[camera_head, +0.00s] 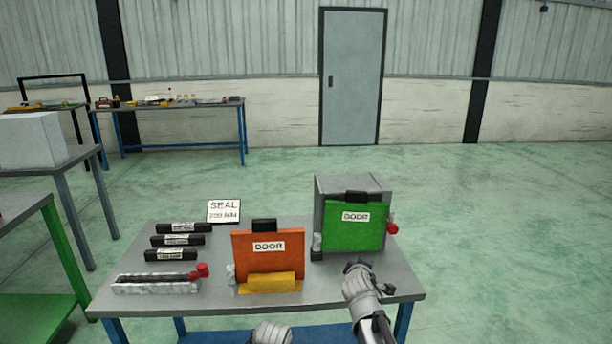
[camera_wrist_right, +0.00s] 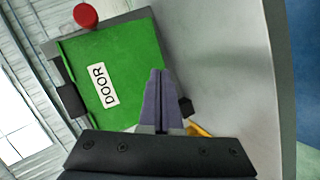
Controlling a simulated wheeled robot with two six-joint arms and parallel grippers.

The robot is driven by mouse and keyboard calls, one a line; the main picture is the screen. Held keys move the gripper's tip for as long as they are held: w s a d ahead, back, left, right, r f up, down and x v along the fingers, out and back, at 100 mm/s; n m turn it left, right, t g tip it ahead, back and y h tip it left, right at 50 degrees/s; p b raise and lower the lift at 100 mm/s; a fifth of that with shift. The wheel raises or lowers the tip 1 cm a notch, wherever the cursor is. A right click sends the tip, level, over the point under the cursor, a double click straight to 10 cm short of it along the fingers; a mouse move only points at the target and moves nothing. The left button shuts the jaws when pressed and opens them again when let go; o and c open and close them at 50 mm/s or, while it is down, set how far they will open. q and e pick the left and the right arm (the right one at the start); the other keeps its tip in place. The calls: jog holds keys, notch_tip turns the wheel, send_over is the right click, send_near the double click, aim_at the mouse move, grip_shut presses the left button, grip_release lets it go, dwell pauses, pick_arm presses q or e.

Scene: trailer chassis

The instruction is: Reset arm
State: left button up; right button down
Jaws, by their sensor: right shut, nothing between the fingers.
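My right gripper (camera_head: 357,266) is over the near edge of the table, in front of the grey box with a green door (camera_head: 353,232). In the right wrist view its fingers (camera_wrist_right: 157,98) are together with nothing between them, and the green door (camera_wrist_right: 112,80) lies beyond them. From these views I cannot tell the exact gap between the fingertips and the door. A pale part of my left arm (camera_head: 270,333) shows at the bottom edge of the head view; its fingers do not show.
The grey table (camera_head: 220,304) also holds an orange door panel (camera_head: 268,252) in a yellow block (camera_head: 270,283), several black bars (camera_head: 178,240), a silvery tray (camera_head: 155,284) with a red end, and a SEAL sign (camera_head: 224,211). Floor right of the table is clear.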

jog(key=s+a+f+m+g+p, duration=0.1)
jog(key=s+a+g, duration=0.3)
jog(key=s, duration=0.6)
jog(key=s+a+f+m+g+y+p, duration=0.1)
jog(key=s+a+f+m+g+p, duration=0.1)
jog(key=s, duration=0.9)
jog(key=s+a+f+m+g+y+p, duration=0.1)
jog(key=s+a+f+m+g+p, duration=0.1)
jog(key=s+a+g, duration=0.5)
jog(key=s+a+m+p, duration=0.1)
jog(key=s+m, duration=0.1)
jog(key=s, duration=0.2)
jog(key=shift+f, duration=0.15)
